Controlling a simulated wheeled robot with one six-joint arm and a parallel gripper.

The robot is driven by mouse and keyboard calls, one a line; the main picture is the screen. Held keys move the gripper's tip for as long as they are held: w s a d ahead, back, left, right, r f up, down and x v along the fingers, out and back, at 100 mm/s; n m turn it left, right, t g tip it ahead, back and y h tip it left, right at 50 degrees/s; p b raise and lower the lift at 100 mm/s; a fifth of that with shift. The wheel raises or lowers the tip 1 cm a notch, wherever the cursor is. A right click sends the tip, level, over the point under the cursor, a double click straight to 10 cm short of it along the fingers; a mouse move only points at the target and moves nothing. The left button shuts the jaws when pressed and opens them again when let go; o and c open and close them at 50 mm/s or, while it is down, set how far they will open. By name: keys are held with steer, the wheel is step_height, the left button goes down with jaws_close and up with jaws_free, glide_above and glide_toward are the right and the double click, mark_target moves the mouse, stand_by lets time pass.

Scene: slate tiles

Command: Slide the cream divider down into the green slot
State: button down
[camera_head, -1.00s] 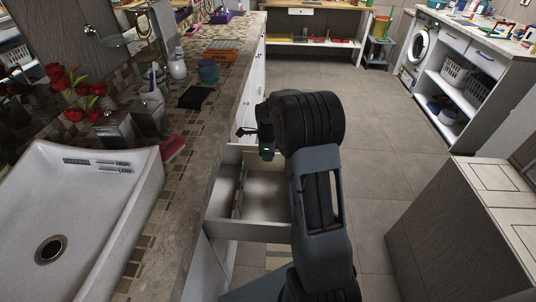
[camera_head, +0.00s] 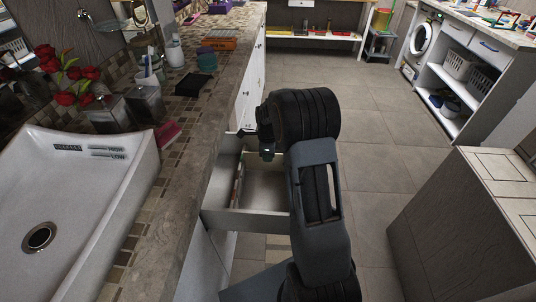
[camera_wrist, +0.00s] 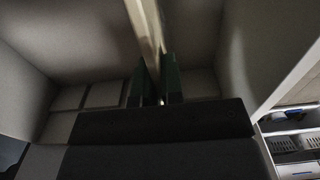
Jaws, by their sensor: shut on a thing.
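The cream divider (camera_wrist: 148,28) shows in the wrist view as a pale upright strip running up from between the fingers. My gripper (camera_wrist: 156,86) is shut on it, with a dark finger on each side. In the head view my gripper (camera_head: 265,143) is over the open white drawer (camera_head: 246,224), near its far end, and mostly hidden by my arm. A thin strip with small coloured marks (camera_head: 239,180) shows along the drawer's left part; I cannot tell what it is. I cannot make out the green slot in either view.
The counter (camera_head: 205,165) runs along the left, above the drawer, with a white sink (camera_head: 70,195), a pink sponge (camera_head: 167,133) and a black cloth (camera_head: 196,85). A cabinet (camera_head: 455,225) stands on the right. The tiled floor (camera_head: 375,150) between is clear.

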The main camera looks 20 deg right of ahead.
steer(key=shift+f, duration=0.3)
steer(key=c, duration=1.2)
jaws_free()
steer(key=shift+o, duration=0.2)
